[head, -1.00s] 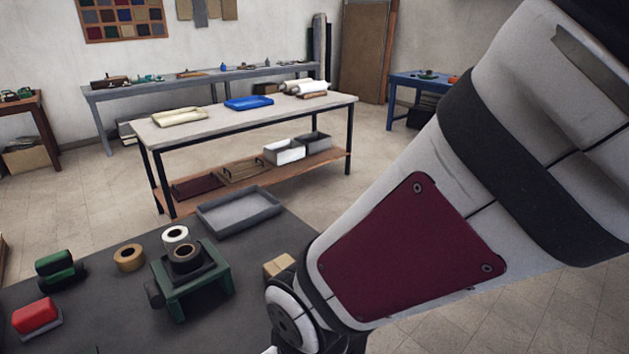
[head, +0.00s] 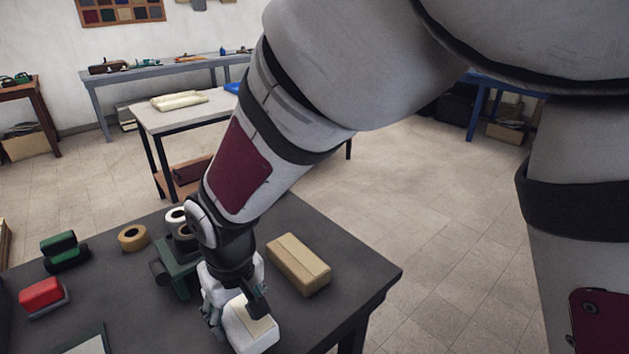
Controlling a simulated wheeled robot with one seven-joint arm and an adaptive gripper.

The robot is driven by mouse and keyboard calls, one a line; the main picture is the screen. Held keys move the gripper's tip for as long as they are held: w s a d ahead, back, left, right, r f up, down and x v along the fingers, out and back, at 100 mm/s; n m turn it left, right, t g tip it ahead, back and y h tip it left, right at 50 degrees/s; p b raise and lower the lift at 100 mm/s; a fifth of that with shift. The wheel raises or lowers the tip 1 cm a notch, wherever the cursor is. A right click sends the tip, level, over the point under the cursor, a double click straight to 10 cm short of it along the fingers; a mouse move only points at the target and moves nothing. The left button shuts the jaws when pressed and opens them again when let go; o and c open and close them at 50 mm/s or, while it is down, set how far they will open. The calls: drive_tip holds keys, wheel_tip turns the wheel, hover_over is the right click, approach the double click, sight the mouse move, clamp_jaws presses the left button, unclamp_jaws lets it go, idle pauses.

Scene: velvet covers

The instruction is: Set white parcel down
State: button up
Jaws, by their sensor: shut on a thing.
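The white parcel (head: 248,332) is a small white block with a pale beige patch on top, near the front of the dark table (head: 355,272) in the head view. My gripper (head: 238,308) is shut on it from above, with dark fingers at its sides. The parcel's underside is hidden, so I cannot tell whether it touches the tabletop.
A tan wrapped box (head: 298,264) lies just right of my gripper. A green stand (head: 178,275) with tape rolls is close on the left. A red block (head: 41,293) and a green item (head: 62,250) lie farther left. Bare tabletop shows at the right corner.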

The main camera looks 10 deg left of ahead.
sight(241, 321)
drive_tip(key=shift+f, duration=1.7)
drive_tip(key=shift+f+b, duration=0.15)
drive_tip(key=shift+b, duration=0.2)
drive_tip(key=o, duration=1.4)
drive_tip(key=shift+o, duration=0.2)
